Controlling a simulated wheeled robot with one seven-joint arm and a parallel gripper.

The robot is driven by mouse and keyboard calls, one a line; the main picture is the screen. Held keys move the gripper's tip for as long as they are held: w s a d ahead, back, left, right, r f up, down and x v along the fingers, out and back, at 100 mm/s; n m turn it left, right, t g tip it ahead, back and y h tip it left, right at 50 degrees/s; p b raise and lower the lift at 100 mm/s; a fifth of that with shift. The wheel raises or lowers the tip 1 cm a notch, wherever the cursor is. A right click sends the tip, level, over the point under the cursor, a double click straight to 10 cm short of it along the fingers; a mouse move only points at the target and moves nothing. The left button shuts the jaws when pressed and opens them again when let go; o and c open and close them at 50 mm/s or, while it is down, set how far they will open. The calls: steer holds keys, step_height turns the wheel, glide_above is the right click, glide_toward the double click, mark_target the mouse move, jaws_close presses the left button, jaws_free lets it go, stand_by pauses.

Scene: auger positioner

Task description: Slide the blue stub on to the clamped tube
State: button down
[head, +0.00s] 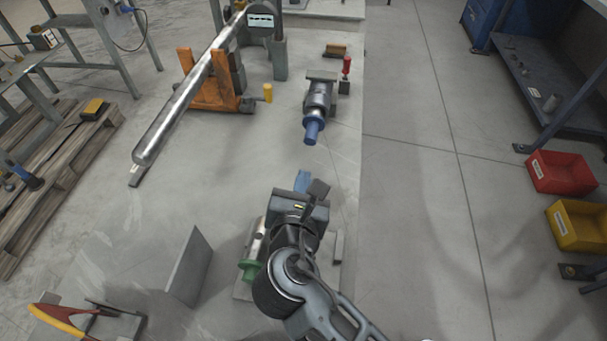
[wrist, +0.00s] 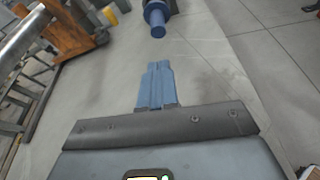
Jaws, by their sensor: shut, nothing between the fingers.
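The blue stub (head: 312,130) points toward me at the near end of a short grey metal cylinder (head: 318,97). In the wrist view the stub (wrist: 157,22) is at the top edge. I cannot tell how deeply the two are joined. The cylinder rests in a dark holder beside a red-handled clamp (head: 346,68); it may be the clamped tube. My gripper (head: 303,180) has blue fingers, shut together and empty, pointing at the stub from the near side with a clear gap. The fingertips (wrist: 156,68) show below the stub in the wrist view.
A long silver tube (head: 180,110) slopes across an orange stand (head: 215,92) at the left. A green-ended metal part (head: 250,268) lies close left of my arm, near an upright grey plate (head: 190,265). Red (head: 562,172) and yellow (head: 578,224) bins stand right. The floor between is clear.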

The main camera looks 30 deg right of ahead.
mark_target(310, 143)
steer(key=shift+w+d+p, duration=0.1)
steer(key=shift+p, duration=0.3)
steer(key=shift+w+d+f+p, duration=0.1)
steer(key=shift+w+d+p, duration=0.35)
steer(key=shift+p, duration=0.55)
steer(key=shift+w+d+p, duration=0.35)
steer(key=shift+w+p, duration=0.25)
steer(key=shift+p, duration=0.15)
steer(key=shift+w+d+p, duration=0.3)
steer(key=shift+w+p, duration=0.3)
steer(key=shift+p, duration=0.1)
steer(key=shift+b+x, duration=1.35)
steer(key=shift+x, duration=0.9)
steer(key=shift+b+x, duration=0.35)
steer(key=shift+x, duration=0.4)
steer(key=shift+w+d, duration=0.1)
steer(key=shift+d, duration=0.1)
